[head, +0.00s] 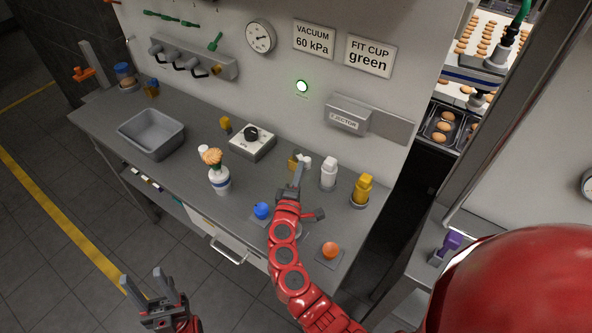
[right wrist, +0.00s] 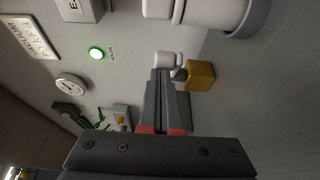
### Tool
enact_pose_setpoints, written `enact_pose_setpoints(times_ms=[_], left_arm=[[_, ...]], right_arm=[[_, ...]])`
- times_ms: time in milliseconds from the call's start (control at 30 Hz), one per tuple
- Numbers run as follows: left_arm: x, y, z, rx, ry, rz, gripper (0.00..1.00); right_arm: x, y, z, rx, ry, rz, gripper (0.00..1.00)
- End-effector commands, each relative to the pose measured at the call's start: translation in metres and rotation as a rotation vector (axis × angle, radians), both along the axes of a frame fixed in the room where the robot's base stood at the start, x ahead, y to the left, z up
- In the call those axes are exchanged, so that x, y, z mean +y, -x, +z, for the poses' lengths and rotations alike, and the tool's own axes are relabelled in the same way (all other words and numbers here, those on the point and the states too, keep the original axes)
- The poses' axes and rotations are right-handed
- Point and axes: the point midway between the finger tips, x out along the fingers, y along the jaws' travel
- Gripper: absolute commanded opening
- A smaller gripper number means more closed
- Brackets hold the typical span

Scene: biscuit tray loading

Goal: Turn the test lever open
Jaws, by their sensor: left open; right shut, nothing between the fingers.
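No part is labelled as the test lever, and I cannot tell for sure which one it is. A small brass-yellow block (head: 292,163) with a white knob-like piece (head: 305,160) stands at the back of the worktop. In the right wrist view the white piece (right wrist: 167,58) and the yellow block (right wrist: 200,76) are just beyond my fingertips. My right gripper (head: 299,170) is shut and empty, close to them; contact cannot be told. My left gripper (head: 154,284) is open and empty, low in front of the worktop.
A white bottle (head: 329,174) and a yellow bottle (head: 361,190) stand right of my right gripper. A white box with a black knob (head: 251,133), a brush-topped bottle (head: 221,181) and a grey bin (head: 152,133) stand left. A green lamp (head: 302,86) glows on the wall.

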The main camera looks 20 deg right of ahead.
Motion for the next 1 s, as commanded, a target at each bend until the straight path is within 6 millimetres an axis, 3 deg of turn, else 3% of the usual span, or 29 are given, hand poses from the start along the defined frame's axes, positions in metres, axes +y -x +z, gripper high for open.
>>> enact_pose_setpoints(times_ms=[1000], left_arm=[[0.0,0.0,0.005,0.0,0.0,0.0,0.5]], right_arm=[[-0.042,0.001,0.0,0.001,0.003,0.436,0.0]])
